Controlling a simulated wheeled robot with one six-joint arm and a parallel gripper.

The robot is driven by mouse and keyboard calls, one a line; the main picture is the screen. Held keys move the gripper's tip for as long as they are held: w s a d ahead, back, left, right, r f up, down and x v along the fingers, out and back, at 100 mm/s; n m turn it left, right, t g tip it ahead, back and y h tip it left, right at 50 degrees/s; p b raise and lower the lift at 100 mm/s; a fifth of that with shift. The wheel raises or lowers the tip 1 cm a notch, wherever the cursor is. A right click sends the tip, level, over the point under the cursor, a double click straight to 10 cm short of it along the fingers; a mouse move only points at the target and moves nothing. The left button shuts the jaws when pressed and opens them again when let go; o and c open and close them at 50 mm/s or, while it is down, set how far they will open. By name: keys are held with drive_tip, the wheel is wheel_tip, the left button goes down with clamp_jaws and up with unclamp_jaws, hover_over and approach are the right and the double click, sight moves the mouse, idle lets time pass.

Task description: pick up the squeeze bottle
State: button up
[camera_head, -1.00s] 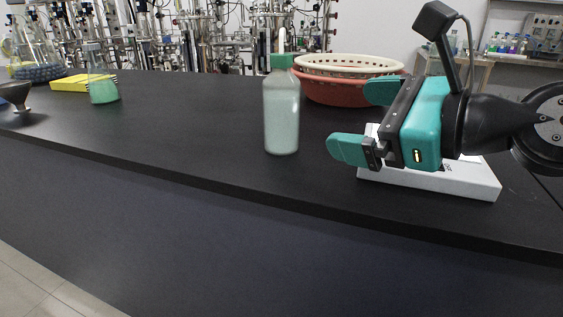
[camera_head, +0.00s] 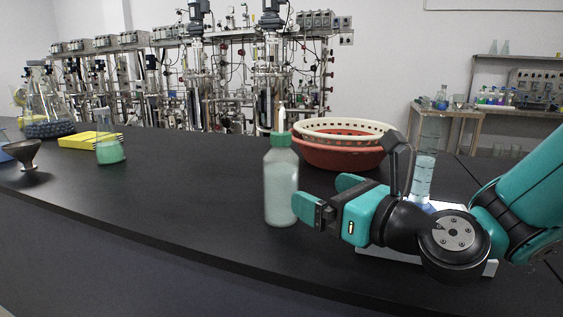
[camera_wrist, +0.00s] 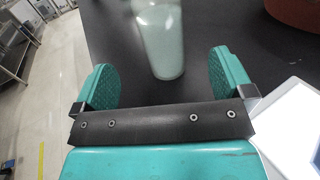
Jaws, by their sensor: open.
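The squeeze bottle (camera_head: 281,187) stands upright on the black bench, pale and translucent with a green cap and a thin white nozzle. My gripper (camera_head: 328,197) is open and empty, just to the right of the bottle's lower body in the head view. In the wrist view the lower part of the bottle (camera_wrist: 160,40) shows ahead of and between the two teal fingers of my gripper (camera_wrist: 165,85). Its top is out of that view. The fingers do not appear to touch it.
A red basin with a cream colander (camera_head: 340,143) stands behind the bottle. A white device (camera_wrist: 291,128) lies right of my gripper. A flask of green liquid (camera_head: 110,150), a yellow rack (camera_head: 80,141) and a dark funnel (camera_head: 24,154) are at the left. The black bench (camera_head: 190,180) left of the bottle is clear.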

sight(293, 176)
drive_tip(key=p+x, duration=0.3)
drive_tip(key=x, duration=0.2)
drive_tip(key=shift+r+p, duration=0.15)
drive_tip(key=shift+p, duration=0.25)
drive_tip(key=shift+w+a, duration=0.3)
drive_tip(key=shift+w, duration=0.05)
drive_tip(key=p+x, duration=0.4)
drive_tip(key=shift+a+r, duration=0.1)
drive_tip(key=shift+r, duration=0.15)
drive_tip(key=shift+w+a+f+p, duration=0.3)
drive_tip(key=shift+w+a+p, duration=0.05)
drive_tip(key=shift+w+p, duration=0.05)
drive_tip(key=c, duration=1.3)
